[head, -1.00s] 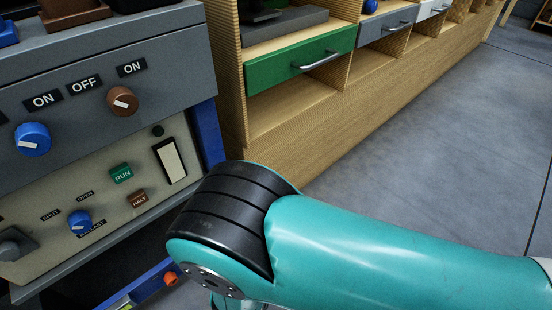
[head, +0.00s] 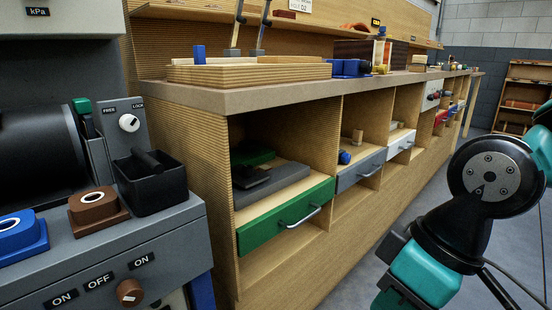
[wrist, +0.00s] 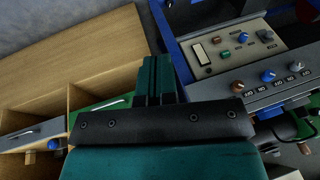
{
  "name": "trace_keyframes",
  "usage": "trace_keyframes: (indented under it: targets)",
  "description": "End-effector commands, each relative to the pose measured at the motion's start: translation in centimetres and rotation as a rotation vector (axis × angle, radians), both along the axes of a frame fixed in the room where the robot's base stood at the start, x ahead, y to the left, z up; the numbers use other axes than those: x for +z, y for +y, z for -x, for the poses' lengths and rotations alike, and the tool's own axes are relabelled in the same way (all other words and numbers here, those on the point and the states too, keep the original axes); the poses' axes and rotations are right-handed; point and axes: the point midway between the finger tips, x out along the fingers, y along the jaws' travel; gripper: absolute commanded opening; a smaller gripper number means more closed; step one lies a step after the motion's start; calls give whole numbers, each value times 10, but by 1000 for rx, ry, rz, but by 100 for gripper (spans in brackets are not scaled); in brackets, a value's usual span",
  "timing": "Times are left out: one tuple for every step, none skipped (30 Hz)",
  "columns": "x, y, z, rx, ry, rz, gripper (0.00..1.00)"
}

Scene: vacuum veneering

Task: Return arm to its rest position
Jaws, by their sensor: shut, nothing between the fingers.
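My gripper (wrist: 157,62) shows in the wrist view, its two teal fingers together with nothing between them. It is in front of the wooden bench side and the control panel (wrist: 236,50), apart from both as far as I can tell. In the head view my arm stands at the right, with a black round joint and teal links over the floor.
The wooden bench (head: 370,88) runs along the back, with a green drawer (head: 287,218), a grey drawer (head: 361,170) and a white drawer (head: 401,144), all seemingly shut. The grey machine (head: 165,248) with knobs stands at the left. Grey floor (head: 345,285) lies clear beside the bench.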

Motion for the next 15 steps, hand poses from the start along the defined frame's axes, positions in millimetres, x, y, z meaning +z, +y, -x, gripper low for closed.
trace_keyframes:
  targets:
    - [13,-8,10,-51,19,-7,0]
    - [17,-12,17,-79,36,-10,0]
    - [23,-17,26,-116,57,-12,0]
    - [27,-20,33,-144,71,-14,0]
    - [37,-20,35,-150,81,-12,0]
    - [48,-19,33,-144,81,-10,0]
    - [55,-19,33,-142,81,-10,0]
    - [61,-19,33,-141,81,-10,0]
    - [70,-19,33,-142,80,-10,0]
    - [77,-19,33,-141,80,-10,0]
    - [84,-19,33,-141,80,-10,0]
    - [95,-18,33,-140,79,-10,0]
    - [103,-18,32,-140,78,-10,0]
    - [112,-18,32,-140,78,-10,0]
    - [124,-18,32,-140,78,-10,0]
